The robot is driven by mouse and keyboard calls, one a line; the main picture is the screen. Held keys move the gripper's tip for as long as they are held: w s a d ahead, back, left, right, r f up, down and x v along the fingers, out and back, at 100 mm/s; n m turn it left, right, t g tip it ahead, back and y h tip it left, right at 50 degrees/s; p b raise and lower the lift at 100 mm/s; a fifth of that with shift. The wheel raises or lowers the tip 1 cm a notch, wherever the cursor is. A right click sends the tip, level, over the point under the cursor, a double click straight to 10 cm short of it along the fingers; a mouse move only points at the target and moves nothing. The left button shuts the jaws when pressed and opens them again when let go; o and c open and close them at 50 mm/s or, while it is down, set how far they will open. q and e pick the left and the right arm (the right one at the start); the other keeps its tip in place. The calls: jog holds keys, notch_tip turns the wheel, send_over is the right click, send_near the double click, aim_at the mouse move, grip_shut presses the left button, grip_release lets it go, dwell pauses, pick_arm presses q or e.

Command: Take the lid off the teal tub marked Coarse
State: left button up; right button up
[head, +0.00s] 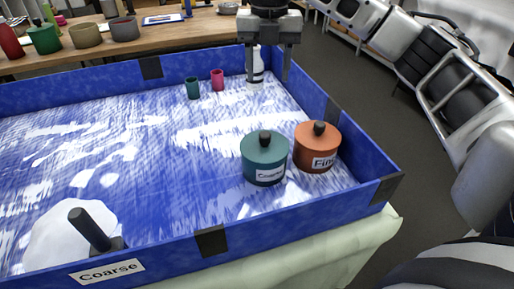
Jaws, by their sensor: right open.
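The teal tub (252,172) marked Coarse stands upright in the right part of the blue-walled tray. Its teal lid (252,147) is on, with a black knob (265,138) on top. My right gripper (268,78) is above the tray's far right part, well behind the teal tub, fingers pointing down. It is open, and a white bottle (257,68) shows between its fingers; I cannot tell whether they touch it. My left gripper is not in view.
An orange tub (303,158) marked Fine stands close to the right of the teal tub. A small green cup (193,89) and a pink cup (217,80) stand farther back. The tray's walls (290,232) surround them. A black handle (90,230) rises at front left.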

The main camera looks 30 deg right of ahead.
jog(key=f, duration=0.1)
send_over(265, 133)
jog(key=f, duration=1)
jog(key=shift+w+d+f, duration=0.15)
jog(key=shift+w+d, duration=0.05)
jog(key=shift+w, duration=0.05)
jog(key=shift+s+a+f, duration=0.1)
jog(key=shift+s+f, duration=0.05)
jog(key=shift+f, duration=1.2)
jog(key=shift+s+a+f, duration=0.1)
jog(key=shift+f, duration=1.2)
jog(key=c, duration=1)
